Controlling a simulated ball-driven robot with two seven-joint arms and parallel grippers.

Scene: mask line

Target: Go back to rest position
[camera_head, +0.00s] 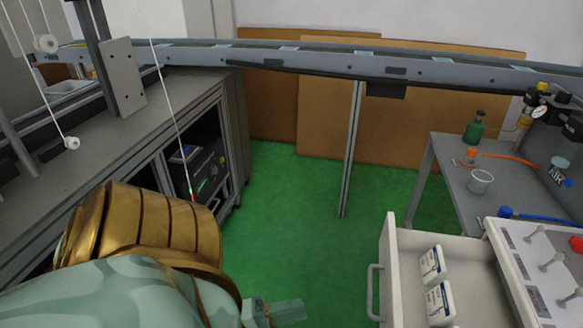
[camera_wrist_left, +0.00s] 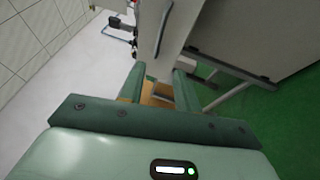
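My left arm, gold and pale green, fills the lower left of the head view. My left gripper (camera_head: 277,312) shows only in part at the bottom edge, over the green floor. In the left wrist view my left gripper (camera_wrist_left: 159,72) has its two green fingers apart, with nothing visibly held between them. My right gripper is in neither view.
A grey table (camera_head: 455,165) at right bears a glass beaker (camera_head: 480,181) and a green bottle (camera_head: 474,127). A grey workbench (camera_head: 75,165) stands left. Green floor (camera_head: 280,220) lies clear between.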

